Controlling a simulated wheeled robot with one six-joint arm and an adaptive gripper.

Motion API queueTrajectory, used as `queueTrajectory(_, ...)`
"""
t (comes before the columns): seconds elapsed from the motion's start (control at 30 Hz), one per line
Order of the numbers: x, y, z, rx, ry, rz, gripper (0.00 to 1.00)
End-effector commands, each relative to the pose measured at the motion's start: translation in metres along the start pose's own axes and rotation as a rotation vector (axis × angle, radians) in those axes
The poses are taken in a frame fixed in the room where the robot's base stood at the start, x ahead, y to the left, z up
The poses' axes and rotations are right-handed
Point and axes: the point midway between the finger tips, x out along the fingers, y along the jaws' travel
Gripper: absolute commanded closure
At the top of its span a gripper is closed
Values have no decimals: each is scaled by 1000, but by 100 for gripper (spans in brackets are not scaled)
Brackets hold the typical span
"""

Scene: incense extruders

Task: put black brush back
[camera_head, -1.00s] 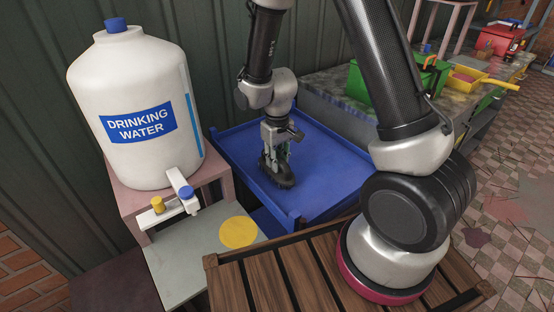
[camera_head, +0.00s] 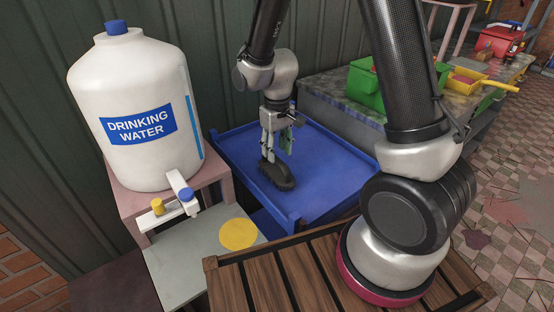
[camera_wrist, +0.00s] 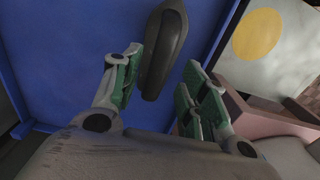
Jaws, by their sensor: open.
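The black brush (camera_head: 276,174) lies on the blue tray (camera_head: 330,165), near its left side. In the wrist view the brush (camera_wrist: 165,50) shows as a long dark rounded shape over the blue surface, its near end between and beyond the green-padded fingers. My gripper (camera_head: 277,150) points down just above the brush. In the wrist view my gripper (camera_wrist: 160,90) has its fingers spread, with a gap on both sides of the brush.
A white drinking water jug (camera_head: 140,110) with a tap stands on a pink stand at left. A yellow disc (camera_head: 238,233) lies on the grey surface in front. Green bins (camera_head: 367,88) stand on the bench behind. A slatted wooden top (camera_head: 275,280) is in front.

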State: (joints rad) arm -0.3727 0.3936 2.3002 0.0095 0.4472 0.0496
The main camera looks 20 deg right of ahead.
Motion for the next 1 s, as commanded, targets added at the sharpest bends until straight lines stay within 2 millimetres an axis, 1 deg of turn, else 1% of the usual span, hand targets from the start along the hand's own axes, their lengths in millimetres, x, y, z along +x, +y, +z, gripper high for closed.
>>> queueTrajectory(0.03,-13,0,-1,0,6,0,57)
queueTrajectory(0.2,-47,0,0,0,4,0,57)
queueTrajectory(0.33,-63,0,0,0,2,0,57)
queueTrajectory(0.57,-72,1,2,3,2,0,57)
queueTrajectory(0.67,-89,9,8,19,26,-1,57)
queueTrajectory(0.77,-123,25,26,56,71,-1,57)
queueTrajectory(0.83,-151,40,47,90,112,1,57)
queueTrajectory(0.9,-178,52,73,126,155,5,57)
queueTrajectory(0.97,-198,62,97,156,191,10,57)
queueTrajectory(1.0,-209,67,114,177,214,14,57)
